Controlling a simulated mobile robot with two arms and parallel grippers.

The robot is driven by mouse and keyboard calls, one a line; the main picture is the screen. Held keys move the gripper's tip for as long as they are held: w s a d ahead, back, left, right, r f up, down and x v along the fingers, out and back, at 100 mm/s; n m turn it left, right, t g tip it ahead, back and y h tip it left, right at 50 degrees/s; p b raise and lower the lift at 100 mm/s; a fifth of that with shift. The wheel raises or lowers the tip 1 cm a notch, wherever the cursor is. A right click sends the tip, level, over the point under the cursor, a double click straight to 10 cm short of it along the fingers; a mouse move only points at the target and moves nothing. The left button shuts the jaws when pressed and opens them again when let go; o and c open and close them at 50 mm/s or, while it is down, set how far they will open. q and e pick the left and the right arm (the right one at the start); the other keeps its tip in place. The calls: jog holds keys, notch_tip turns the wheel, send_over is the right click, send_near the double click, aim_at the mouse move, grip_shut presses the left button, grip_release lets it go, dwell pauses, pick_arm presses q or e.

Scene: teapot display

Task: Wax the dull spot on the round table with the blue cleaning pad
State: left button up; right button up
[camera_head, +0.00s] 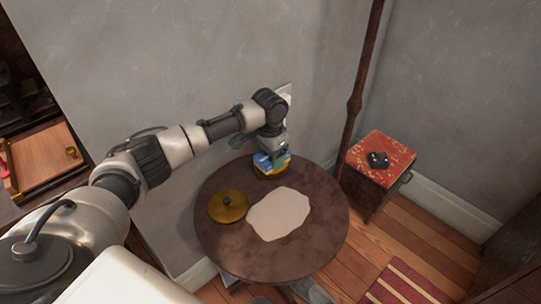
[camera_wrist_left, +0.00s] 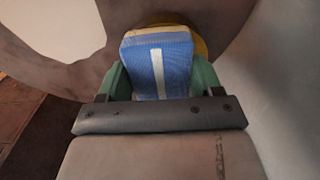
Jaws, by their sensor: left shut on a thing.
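The round table (camera_head: 320,246) is dark brown and stands near the wall corner. A pale, irregular dull spot (camera_head: 279,214) lies on its top, right of centre; it also shows at the upper left of the left wrist view (camera_wrist_left: 62,25). My left gripper (camera_head: 270,156) is over the table's far edge, behind the dull spot. In the left wrist view its green fingers are shut on the blue cleaning pad (camera_wrist_left: 160,62), which has a white stripe and a yellowish edge. The pad (camera_head: 264,161) is apart from the spot. Whether it touches the table is unclear. My right gripper is not in view.
A yellow round thing (camera_wrist_left: 200,46) shows behind the pad. A small red-topped stand (camera_head: 383,157) with a dark object is at right. A dark pole rises behind the table.

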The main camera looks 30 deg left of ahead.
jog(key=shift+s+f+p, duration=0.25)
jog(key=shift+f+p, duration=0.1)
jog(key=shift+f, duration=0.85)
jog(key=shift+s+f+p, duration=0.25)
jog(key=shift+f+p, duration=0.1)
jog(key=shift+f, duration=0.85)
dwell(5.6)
